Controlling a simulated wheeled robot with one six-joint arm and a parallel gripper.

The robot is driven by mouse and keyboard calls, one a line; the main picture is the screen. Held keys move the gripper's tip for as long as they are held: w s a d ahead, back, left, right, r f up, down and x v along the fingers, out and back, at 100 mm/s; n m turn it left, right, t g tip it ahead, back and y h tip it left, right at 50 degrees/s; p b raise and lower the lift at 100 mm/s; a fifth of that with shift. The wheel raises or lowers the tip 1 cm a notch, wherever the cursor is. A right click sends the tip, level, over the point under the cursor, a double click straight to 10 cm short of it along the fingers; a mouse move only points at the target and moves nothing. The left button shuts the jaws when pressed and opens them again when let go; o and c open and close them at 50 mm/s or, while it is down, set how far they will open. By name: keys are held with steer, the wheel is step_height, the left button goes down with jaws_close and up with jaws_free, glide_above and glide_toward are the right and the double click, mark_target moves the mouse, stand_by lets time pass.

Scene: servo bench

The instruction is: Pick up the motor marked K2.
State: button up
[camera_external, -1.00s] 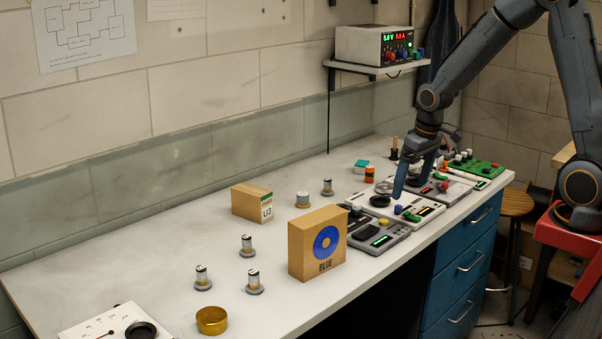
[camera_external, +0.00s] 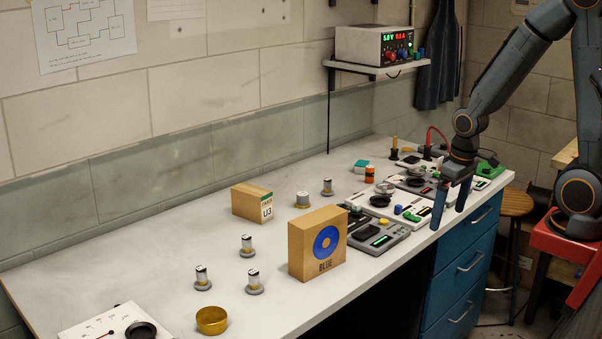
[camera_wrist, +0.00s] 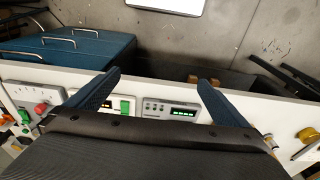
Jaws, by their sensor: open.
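Several small silver motors on round grey bases stand on the bench in the external view: one at the middle left (camera_external: 247,246), one at the near left (camera_external: 202,278), one beside it (camera_external: 254,283) and one farther back (camera_external: 328,187). Their markings are too small to read, so I cannot tell which is K2. My gripper (camera_external: 450,212) is open and empty, fingers down, at the bench's front edge beside the instrument boards, well right of the motors. In the wrist view my two spread fingers (camera_wrist: 158,80) have nothing between them.
A BLUE box (camera_external: 308,250) and a U3 box (camera_external: 248,203) stand among the motors. Instrument boards (camera_external: 380,240) fill the right end. Blue drawers (camera_external: 465,270) are below. Much of the left bench is bare.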

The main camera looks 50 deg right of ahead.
steer(key=shift+c, duration=0.4)
steer(key=c, duration=1.4)
steer(key=shift+r, duration=0.1)
